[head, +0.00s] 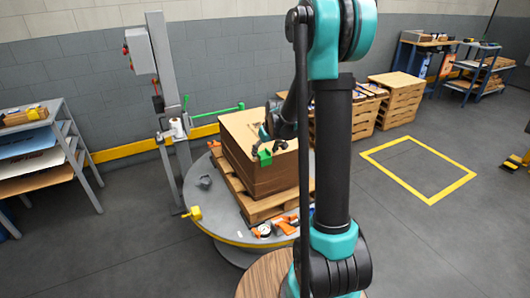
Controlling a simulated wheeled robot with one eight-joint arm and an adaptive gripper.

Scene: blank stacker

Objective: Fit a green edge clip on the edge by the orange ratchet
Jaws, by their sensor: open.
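A stack of brown blanks (273,180) stands on a wooden pallet (262,208) on the round grey turntable (215,222). A small green edge clip (265,158) is at the stack's near top edge, close to its front corner. My gripper (268,143) is open just above and behind the clip, over the top sheet. At this size I cannot tell whether it touches the clip or how firmly the clip sits. An orange ratchet (286,226) lies on the turntable in front of the pallet, partly beside my arm.
A white and orange round item (263,230) lies left of the ratchet. A grey mast (165,100) with a green bar (215,112) stands behind the turntable. A sheet rack (45,155) is at left, wooden crates (400,100) at back right.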

